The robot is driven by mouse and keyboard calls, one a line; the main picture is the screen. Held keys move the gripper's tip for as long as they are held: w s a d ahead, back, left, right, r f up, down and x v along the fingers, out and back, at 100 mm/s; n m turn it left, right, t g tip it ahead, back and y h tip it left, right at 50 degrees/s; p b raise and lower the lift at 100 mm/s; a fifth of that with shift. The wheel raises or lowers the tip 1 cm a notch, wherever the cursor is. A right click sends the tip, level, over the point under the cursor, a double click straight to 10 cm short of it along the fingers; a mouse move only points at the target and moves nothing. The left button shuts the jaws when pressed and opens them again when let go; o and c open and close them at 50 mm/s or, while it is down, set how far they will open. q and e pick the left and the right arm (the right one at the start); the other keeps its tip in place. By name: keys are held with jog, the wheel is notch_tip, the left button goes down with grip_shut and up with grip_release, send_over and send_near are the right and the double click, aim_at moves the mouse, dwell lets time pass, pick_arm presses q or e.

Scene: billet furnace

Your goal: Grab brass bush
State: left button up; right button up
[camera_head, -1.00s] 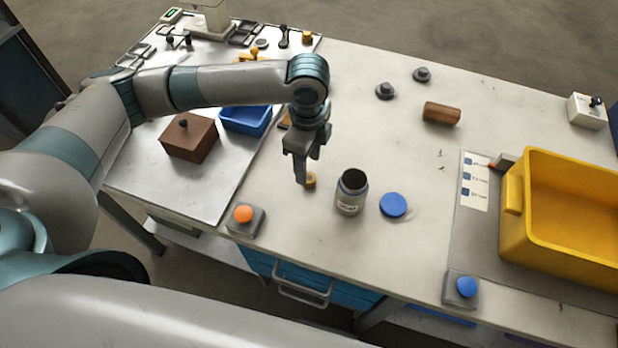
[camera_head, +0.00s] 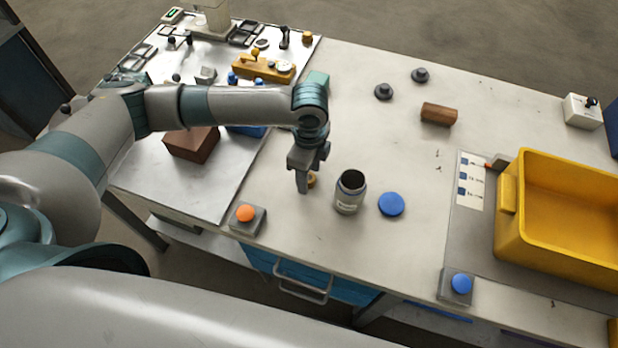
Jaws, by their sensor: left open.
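The brass bush (camera_head: 312,181) is a small gold ring-like piece on the table, just left of the open grey jar. My left gripper (camera_head: 304,186) points straight down right at the bush, its fingers open. The fingers hide part of the bush, and I cannot tell whether they are around it or just beside it. My right gripper is not in view.
The grey jar (camera_head: 350,193) stands close to the right of the gripper, with a blue lid (camera_head: 391,204) beside it. An orange button box (camera_head: 246,217) is at the front edge. A yellow bin (camera_head: 508,220) stands at right.

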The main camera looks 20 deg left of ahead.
pick_arm(q)
grip_shut()
jog(key=shift+r, duration=0.15)
jog(key=shift+r+b, duration=0.3)
jog(key=shift+r, duration=0.3)
notch_tip(320, 180, up, 9)
jog(key=b, duration=0.2)
jog(key=shift+f, duration=0.15)
